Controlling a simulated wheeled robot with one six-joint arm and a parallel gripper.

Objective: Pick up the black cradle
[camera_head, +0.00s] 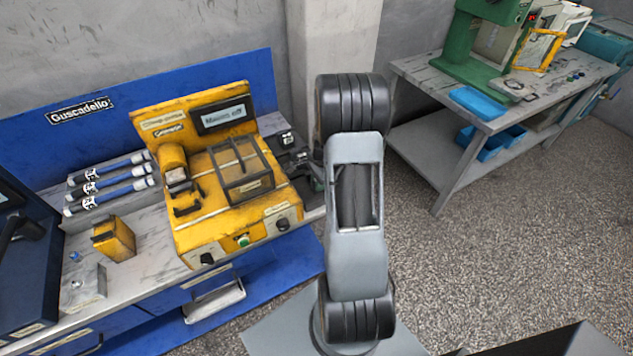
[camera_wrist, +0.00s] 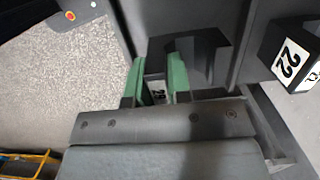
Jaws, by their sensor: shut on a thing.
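In the wrist view, the green finger pads of my gripper (camera_wrist: 157,80) are closed on part of a black cradle (camera_wrist: 203,45). Its dark, angular body shows beside and beyond the right pad. A bit of a white label shows in the gap between the pads. In the head view, my gripper (camera_head: 316,178) is mostly hidden behind my arm, at the right end of the workbench. Whether the cradle touches the surface below it cannot be told.
A black block with a white "22" label (camera_wrist: 290,52) is close on the right in the wrist view. A yellow machine (camera_head: 215,235) stands on the bench, left of my arm. Blue-and-silver cylinders (camera_head: 110,185) lie farther left. A grey table (camera_head: 440,95) stands at the right; open floor lies before it.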

